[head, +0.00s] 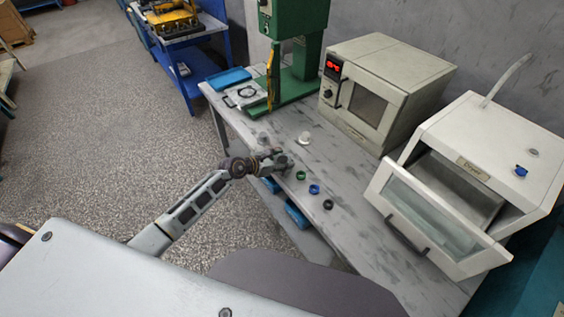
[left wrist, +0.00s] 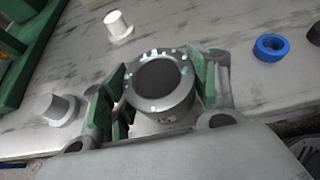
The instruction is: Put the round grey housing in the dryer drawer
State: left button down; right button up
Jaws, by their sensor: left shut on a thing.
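The round grey housing (left wrist: 160,88), a short cylinder with a dark round opening and notched rim, sits between the green-padded fingers of my left gripper (left wrist: 160,84) in the left wrist view. The fingers are shut on its sides. In the head view my left gripper (head: 281,161) is low over the front edge of the workbench; the housing is hard to make out there. The dryer drawer (head: 407,211) at the right is pulled out, with a glass front and dark handle. It is well to the right of my left gripper. My right gripper is not in view.
A white flanged piece (head: 304,138) and a grey one (head: 262,138) stand behind. A closed oven (head: 385,90) and green press (head: 295,75) stand at the back.

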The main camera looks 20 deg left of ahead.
pick_arm(q)
jog(key=shift+f+b, duration=0.3)
jog(key=shift+f, duration=0.05)
dwell(0.3)
jog(key=shift+c, duration=2.1)
grip_release()
jog(key=shift+r, duration=0.1)
jog(key=shift+r+p, duration=0.35)
jog(key=v, duration=1.2)
jog(key=shift+f, duration=0.1)
